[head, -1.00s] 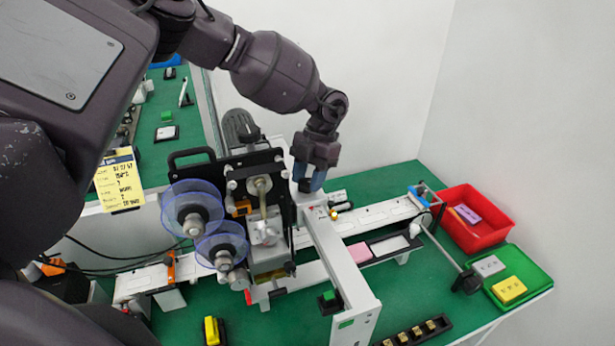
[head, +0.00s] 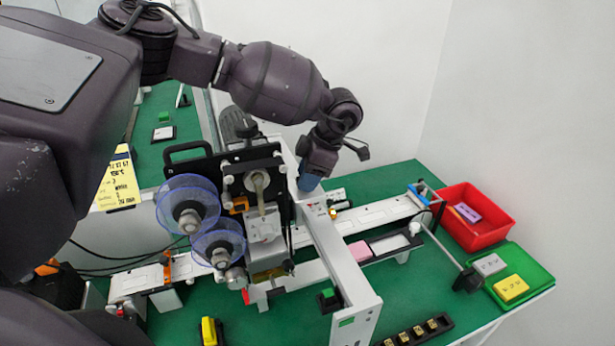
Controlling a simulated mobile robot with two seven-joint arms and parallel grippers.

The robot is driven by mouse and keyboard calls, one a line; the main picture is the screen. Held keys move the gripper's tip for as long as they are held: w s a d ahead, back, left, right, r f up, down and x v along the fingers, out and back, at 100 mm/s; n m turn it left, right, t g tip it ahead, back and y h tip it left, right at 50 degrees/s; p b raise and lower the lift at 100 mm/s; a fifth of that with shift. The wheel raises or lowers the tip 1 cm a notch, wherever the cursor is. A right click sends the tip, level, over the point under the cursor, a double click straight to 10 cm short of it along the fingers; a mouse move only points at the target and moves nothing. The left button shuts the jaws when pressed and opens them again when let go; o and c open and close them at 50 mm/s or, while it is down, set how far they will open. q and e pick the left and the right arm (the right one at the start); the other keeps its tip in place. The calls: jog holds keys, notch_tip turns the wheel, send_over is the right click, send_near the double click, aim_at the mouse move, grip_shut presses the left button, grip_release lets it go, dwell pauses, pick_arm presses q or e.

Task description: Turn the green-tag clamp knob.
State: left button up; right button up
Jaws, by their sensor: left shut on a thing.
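My left gripper (head: 309,180) comes down from the top at the far end of the white clamp bar (head: 335,255), right of the black machine plate. Its blue-tipped jaws are shut on the clamp knob there, which they and the wrist hide almost wholly. My right gripper is not in view.
The black-plated unit with clear blue-rimmed reels (head: 188,200) stands close left of the bar. A white rail (head: 385,210) crosses behind. A red bin (head: 478,232) and a green tray (head: 530,270) stand at the right. Green bench is bare near the back right.

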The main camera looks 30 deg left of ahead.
pick_arm(q)
jog(key=shift+m+t, duration=0.3)
jog(key=shift+m, duration=0.3)
jog(key=o, duration=0.9)
jog(key=b+v, duration=0.1)
jog(key=v, duration=0.9)
jog(key=shift+d+r+b, duration=0.2)
jog(key=shift+r+b, duration=0.15)
jog(key=shift+b, duration=0.05)
